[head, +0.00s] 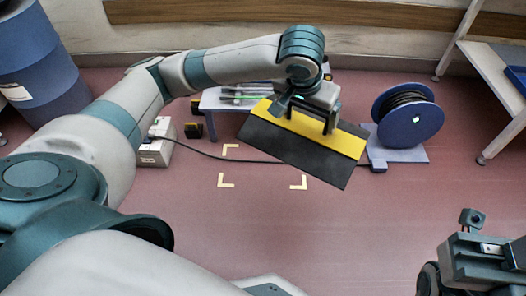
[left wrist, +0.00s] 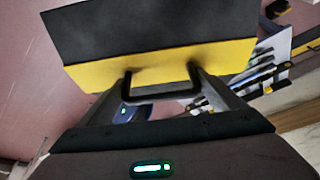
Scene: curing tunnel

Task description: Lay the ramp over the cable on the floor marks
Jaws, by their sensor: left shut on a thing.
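The ramp (head: 293,150) is a black panel with a yellow strip and a black handle. My left gripper (head: 327,121) is shut on the handle and holds the ramp tilted above the floor. The left wrist view shows the ramp (left wrist: 150,30) and the handle between the fingers (left wrist: 160,92). The dark cable (head: 222,157) runs along the floor and passes behind the ramp. Three pale corner floor marks (head: 226,181) show left of and below the ramp; any other is hidden. My right gripper (head: 478,255) is partly in view at bottom right, its fingers unclear.
A white box (head: 156,150) stands at the cable's left end. A blue cable reel (head: 408,116) stands at right. A low table (head: 212,100) with tools is behind the ramp. A blue barrel (head: 40,65) is at far left. The front floor is clear.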

